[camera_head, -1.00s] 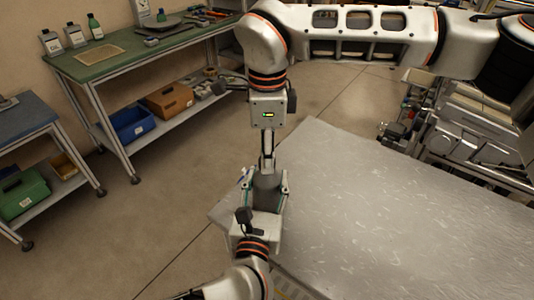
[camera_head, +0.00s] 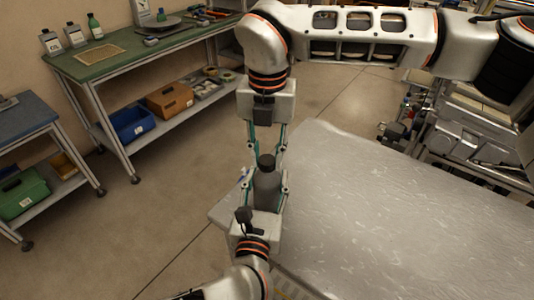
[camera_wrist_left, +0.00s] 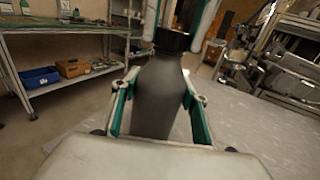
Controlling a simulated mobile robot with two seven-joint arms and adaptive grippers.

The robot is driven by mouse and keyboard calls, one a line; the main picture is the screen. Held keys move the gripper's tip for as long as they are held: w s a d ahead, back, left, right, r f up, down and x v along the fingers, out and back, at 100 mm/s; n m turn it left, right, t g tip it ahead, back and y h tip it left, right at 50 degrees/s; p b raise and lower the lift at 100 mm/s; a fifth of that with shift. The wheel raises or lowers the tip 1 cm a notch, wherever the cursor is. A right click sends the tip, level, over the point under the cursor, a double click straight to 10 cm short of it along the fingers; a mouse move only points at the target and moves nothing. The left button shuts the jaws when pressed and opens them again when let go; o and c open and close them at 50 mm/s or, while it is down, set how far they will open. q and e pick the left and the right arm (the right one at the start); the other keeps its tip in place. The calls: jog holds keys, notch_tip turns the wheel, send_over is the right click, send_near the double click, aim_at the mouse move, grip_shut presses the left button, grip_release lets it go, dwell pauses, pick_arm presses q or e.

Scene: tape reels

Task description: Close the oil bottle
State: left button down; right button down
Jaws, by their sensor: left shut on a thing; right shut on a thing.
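The oil bottle (camera_head: 267,187) is dark grey and stands upright in my left gripper (camera_head: 267,178), whose fingers clasp its sides. It also shows large in the left wrist view (camera_wrist_left: 158,97). A black cap (camera_head: 266,161) sits at the bottle's mouth, and the left wrist view also shows the cap (camera_wrist_left: 172,40). My right gripper (camera_head: 267,150) reaches down from above, shut on the cap with one finger on each side. I cannot tell how tightly the cap is seated. The bottle is held near the grey table's left corner.
The grey table (camera_head: 390,220) has a wide bare top to the right. A green workbench (camera_head: 115,55) with several bottles and tools stands at the back left. A blue-topped bench (camera_head: 22,118) is at the left edge. Machinery (camera_head: 470,140) stands at the right.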

jog(key=c, duration=1.6)
grip_release()
notch_tip(320, 180, up, 12)
jog(key=shift+r, duration=0.1)
pick_arm(q)
jog(key=c, duration=1)
grip_release()
jog(key=shift+c, duration=0.2)
jog(key=s, duration=0.4)
jog(key=s+a, duration=0.1)
jog(key=s, duration=0.7)
jog(key=shift+a, duration=0.4)
